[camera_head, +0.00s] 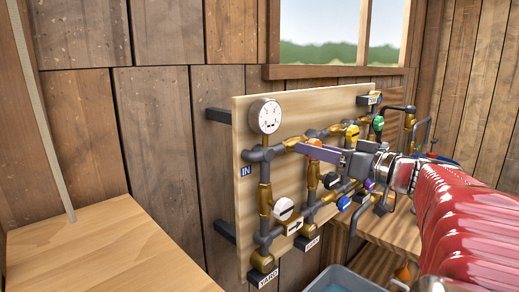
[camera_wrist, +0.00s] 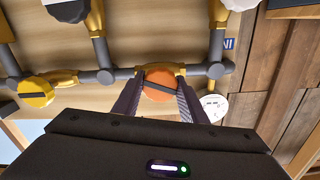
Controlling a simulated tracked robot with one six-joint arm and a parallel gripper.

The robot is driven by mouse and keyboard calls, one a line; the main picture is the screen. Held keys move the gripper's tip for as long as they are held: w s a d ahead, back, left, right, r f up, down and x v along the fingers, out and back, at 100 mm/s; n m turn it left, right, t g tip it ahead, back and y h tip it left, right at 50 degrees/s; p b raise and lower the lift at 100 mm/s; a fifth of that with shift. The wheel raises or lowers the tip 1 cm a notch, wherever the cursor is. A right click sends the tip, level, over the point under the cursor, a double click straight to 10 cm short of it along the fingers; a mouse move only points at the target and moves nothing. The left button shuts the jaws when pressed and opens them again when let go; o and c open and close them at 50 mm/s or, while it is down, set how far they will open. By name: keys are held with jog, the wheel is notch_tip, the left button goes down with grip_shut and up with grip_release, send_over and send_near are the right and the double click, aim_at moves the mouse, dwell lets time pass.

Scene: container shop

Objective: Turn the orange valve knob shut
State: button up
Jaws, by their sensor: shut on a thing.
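The orange valve knob (camera_head: 315,142) is on the upper pipe of the wooden pipe board (camera_head: 246,215), right of the gauge. In the wrist view the orange knob (camera_wrist: 158,76) shows a dark bar across its face, slightly tilted from the line of the pipe. My gripper (camera_head: 321,153) reaches in from the right. In the wrist view my gripper (camera_wrist: 157,98) has one finger on each side of the knob and is shut on it. The fingers hide part of the knob in the head view.
A yellow knob (camera_head: 352,133) and a green knob (camera_head: 378,123) are close by on the same board. A white gauge (camera_head: 265,116) stands up at left. A white knob (camera_head: 284,208) is lower down. A blue-grey bin (camera_head: 340,280) is below, and a bare wooden top (camera_head: 100,250) is at left.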

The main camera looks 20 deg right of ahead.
jog(key=m, duration=1)
jog(key=shift+d+f, duration=0.1)
jog(key=shift+m, duration=1.7)
jog(key=shift+f, duration=0.1)
jog(key=o, duration=1.1)
jog(key=shift+c, duration=0.2)
jog(key=v, duration=1.3)
jog(key=shift+s+d, duration=0.15)
jog(key=shift+s, duration=0.2)
